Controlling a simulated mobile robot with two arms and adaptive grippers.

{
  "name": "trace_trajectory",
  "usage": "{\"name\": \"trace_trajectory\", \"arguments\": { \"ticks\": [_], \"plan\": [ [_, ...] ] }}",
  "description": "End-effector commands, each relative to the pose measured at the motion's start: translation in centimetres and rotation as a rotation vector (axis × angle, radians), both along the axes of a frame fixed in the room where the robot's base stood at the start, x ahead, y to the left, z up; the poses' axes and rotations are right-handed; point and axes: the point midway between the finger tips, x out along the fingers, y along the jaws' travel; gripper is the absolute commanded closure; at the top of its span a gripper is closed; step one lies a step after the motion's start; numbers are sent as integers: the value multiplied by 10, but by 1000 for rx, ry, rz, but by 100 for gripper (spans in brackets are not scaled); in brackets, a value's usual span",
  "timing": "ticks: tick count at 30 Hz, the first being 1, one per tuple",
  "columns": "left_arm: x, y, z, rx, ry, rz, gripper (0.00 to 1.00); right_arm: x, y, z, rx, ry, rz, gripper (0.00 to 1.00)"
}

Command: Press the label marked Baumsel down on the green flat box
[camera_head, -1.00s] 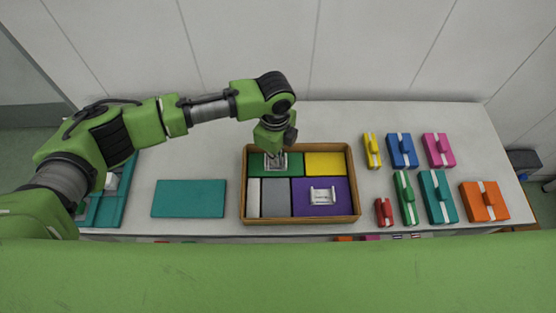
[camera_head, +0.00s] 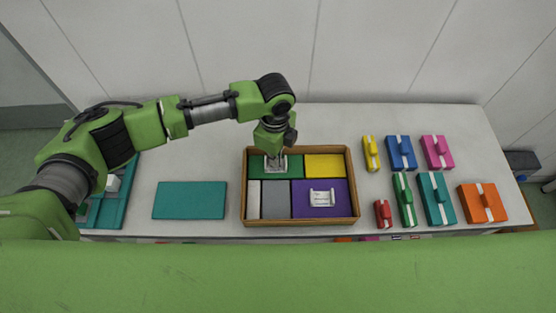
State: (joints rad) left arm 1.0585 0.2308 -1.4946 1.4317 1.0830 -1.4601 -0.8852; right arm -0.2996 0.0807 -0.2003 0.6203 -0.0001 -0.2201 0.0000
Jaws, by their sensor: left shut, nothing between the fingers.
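The green flat box (camera_head: 290,171) lies in the back left of a brown wooden tray (camera_head: 300,222). A white label (camera_head: 275,170) with raised edges lies on the green box; its print is too small to read. My left gripper (camera_head: 273,158) is shut and points down over this label, its fingertips at or just above it. I cannot tell for sure whether they touch. A second white label (camera_head: 322,197) with small print lies on the purple flat box (camera_head: 345,206). My right gripper does not show.
The tray also holds a yellow box (camera_head: 325,163), a grey box (camera_head: 276,199) and a white box (camera_head: 254,199). A teal lid (camera_head: 189,200) and a teal tray (camera_head: 114,205) lie left. Several coloured boxes, such as the orange one (camera_head: 482,203), stand right.

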Motion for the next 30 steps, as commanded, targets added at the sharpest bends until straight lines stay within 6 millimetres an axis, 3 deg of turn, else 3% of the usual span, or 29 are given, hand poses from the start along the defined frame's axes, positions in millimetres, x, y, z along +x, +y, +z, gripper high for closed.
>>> {"name": "trace_trajectory", "arguments": {
  "ticks": [1, 19, 30],
  "plan": [
    [0, 0, 9, 0, 0, 0, 100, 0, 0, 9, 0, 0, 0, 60],
    [0, 0, 57, 0, 0, 0, 100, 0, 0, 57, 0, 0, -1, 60],
    [0, 0, 59, 0, 0, 0, 100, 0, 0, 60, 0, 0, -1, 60]
  ]
}}
